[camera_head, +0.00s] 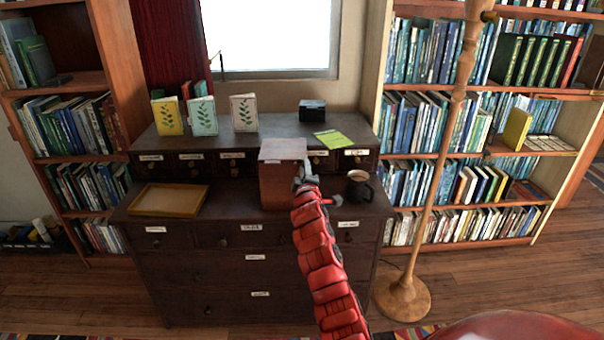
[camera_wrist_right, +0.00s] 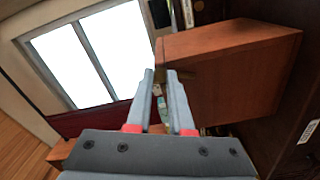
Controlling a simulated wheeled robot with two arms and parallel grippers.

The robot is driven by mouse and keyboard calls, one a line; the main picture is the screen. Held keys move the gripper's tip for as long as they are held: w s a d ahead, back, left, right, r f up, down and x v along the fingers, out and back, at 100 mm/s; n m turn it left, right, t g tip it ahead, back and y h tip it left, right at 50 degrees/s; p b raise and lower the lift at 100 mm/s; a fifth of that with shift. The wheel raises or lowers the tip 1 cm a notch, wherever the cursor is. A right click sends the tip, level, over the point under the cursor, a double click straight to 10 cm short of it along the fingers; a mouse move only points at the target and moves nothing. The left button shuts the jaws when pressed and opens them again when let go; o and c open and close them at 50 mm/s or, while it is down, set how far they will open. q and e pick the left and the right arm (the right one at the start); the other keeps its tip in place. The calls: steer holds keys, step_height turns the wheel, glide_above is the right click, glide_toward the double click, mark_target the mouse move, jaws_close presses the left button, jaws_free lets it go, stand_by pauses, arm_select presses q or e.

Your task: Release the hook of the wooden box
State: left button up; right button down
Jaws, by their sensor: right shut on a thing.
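The wooden box (camera_head: 277,188) is reddish brown with a paler top and stands upright on the dark dresser. In the right wrist view the wooden box (camera_wrist_right: 235,75) fills the right side, tilted by the camera angle. My right gripper (camera_head: 304,181) is at the box's right side, near its upper part. In the wrist view its two fingers (camera_wrist_right: 162,78) are close together at the box's edge, shut on a small part there, which fits the hook. The hook itself is mostly hidden by the fingers. My left gripper is not in view.
A dark mug (camera_head: 358,187) stands just right of my right gripper. A yellow-brown tray (camera_head: 168,200) lies on the dresser (camera_head: 225,207) to the left. Upright books (camera_head: 202,115), a black box (camera_head: 312,110) and a green booklet (camera_head: 333,140) are on the raised back shelf. A wooden lamp stand (camera_head: 430,200) is at right.

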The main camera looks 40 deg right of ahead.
steer(key=shift+s+d+f+m+b, duration=0.25)
steer(key=shift+f+m+b, duration=0.25)
steer(key=shift+m+b, duration=1.2)
steer(key=shift+s+d+f+m+b, duration=0.15)
steer(key=shift+d+f+m+b, duration=0.3)
steer(key=shift+m+b, duration=1.2)
steer(key=shift+s+d+f+m+b, duration=0.2)
steer(key=shift+f+m+b, duration=0.35)
steer(key=shift+m+b, duration=1.15)
steer(key=c, duration=0.8)
jaws_free()
steer(key=shift+s, duration=0.1)
steer(key=p+v, duration=0.1)
steer(key=v, duration=1.6)
steer(key=shift+a+f+p, duration=0.2)
steer(key=shift+a+p, duration=0.1)
steer(key=shift+p, duration=0.05)
